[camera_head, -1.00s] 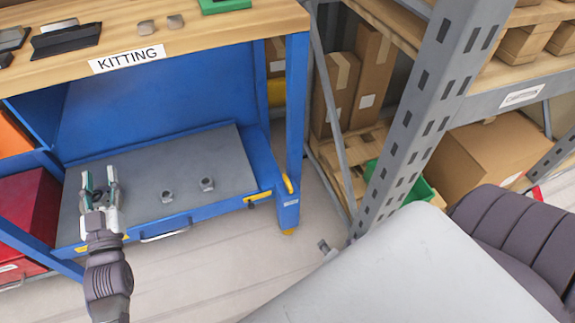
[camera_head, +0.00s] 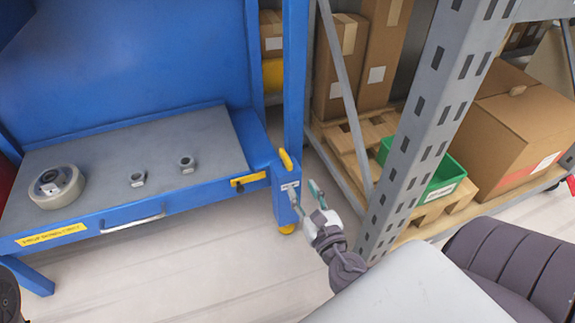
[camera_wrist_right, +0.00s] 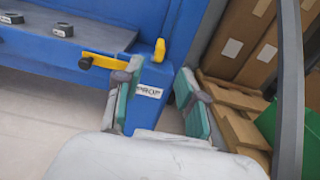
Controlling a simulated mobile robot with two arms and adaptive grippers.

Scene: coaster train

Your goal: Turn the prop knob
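A yellow handle (camera_head: 286,160) stands on the blue corner post of the workbench; it also shows in the right wrist view (camera_wrist_right: 160,50). Below it is a white label reading PROP (camera_wrist_right: 148,91). Left of it, a dark knob sits on a yellow plate (camera_head: 250,179), also visible in the right wrist view (camera_wrist_right: 86,63). My right gripper (camera_head: 304,191) is open and empty, close in front of the post near the label. In the right wrist view its fingers (camera_wrist_right: 158,92) are spread, the label showing between them. My left gripper is out of view.
The bench's grey lower shelf (camera_head: 110,150) carries a pale wheel (camera_head: 57,187) and two nuts (camera_head: 137,179). A grey rack upright (camera_head: 400,150) stands right of my right gripper. A green bin (camera_head: 440,178) and cartons (camera_head: 515,130) sit behind it. Floor is clear in front.

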